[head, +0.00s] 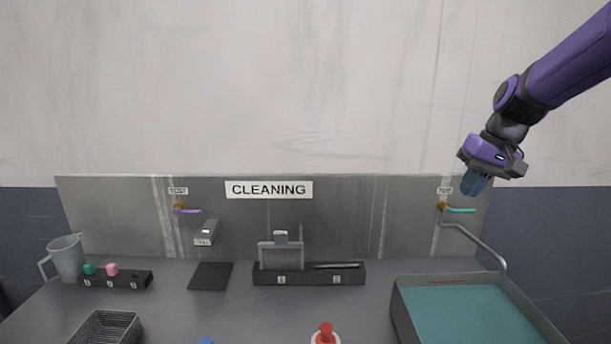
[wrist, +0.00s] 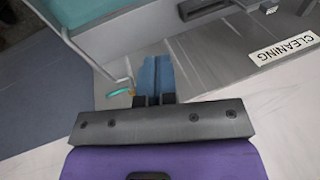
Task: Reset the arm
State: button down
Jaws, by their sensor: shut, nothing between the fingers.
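My purple arm reaches in from the upper right in the head view. My gripper (head: 472,185) has blue fingers and hangs in front of the back panel's right end, above the sink basin. In the wrist view the two blue fingers (wrist: 156,75) are together, with nothing between them. The gripper appears apart from every object around it.
A basin (head: 398,308) with a teal inside and a curved faucet pipe (head: 485,246) stand below my gripper. A turquoise tap handle (head: 461,210) is close by. A clear jug (head: 67,257), wire basket (head: 107,326), black rack (head: 310,274) and red-topped item (head: 326,333) stand on the counter.

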jog(key=s+a+r+t+h, duration=0.1)
jog(key=s, duration=1.2)
jog(key=s+a+r+t+h, duration=0.1)
jog(key=s+r+t+h, duration=0.1)
jog(key=s, duration=1)
jog(key=shift+s+a+n+t, duration=0.3)
jog(key=shift+s, duration=0.05)
